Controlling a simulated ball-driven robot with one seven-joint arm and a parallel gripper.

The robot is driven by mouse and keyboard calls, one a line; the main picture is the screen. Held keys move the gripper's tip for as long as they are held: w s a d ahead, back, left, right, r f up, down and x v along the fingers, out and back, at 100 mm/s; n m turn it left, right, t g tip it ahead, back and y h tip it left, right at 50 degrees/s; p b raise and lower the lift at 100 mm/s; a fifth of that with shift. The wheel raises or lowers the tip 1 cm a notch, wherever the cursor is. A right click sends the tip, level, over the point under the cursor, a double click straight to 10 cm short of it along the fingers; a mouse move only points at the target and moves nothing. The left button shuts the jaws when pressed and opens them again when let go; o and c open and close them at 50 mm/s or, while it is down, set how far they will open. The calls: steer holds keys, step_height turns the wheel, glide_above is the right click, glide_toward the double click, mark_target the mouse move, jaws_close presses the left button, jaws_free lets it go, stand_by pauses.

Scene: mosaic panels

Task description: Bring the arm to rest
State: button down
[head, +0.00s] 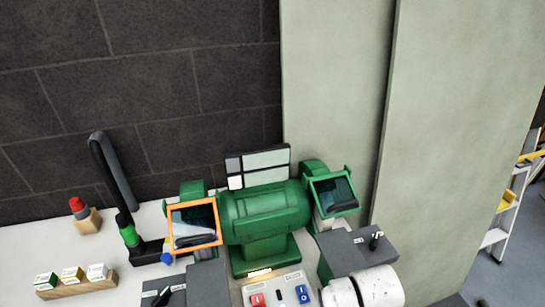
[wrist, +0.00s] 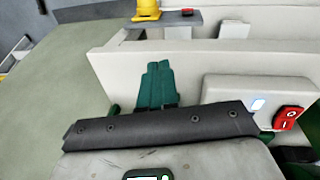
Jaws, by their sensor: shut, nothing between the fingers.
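In the wrist view my gripper (wrist: 157,66) shows as two green fingers side by side beyond a dark bolted bar. The fingers are together with nothing between them. They point toward a pale panel and appear clear of it; the exact gap cannot be told. In the head view the gripper is not visible. A white rounded part at the bottom right edge looks like part of my arm, near the bench.
A green bench grinder (head: 262,212) stands on the white bench, with an orange-framed shield (head: 194,224) and a green-framed shield (head: 334,193). A red-and-blue switch box (head: 279,292) is in front. A black curved-neck stand (head: 113,172) is left. A ladder (head: 505,205) stands right.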

steer(key=s+d+f+m+b, duration=0.1)
steer(key=s+d+m, duration=0.1)
steer(key=s, duration=0.8)
steer(key=s+d+f+m+y+b, duration=0.1)
steer(key=s+d+m, duration=0.2)
steer(key=s, duration=0.8)
steer(key=shift+s+d, duration=0.2)
steer(key=shift+d, duration=0.7)
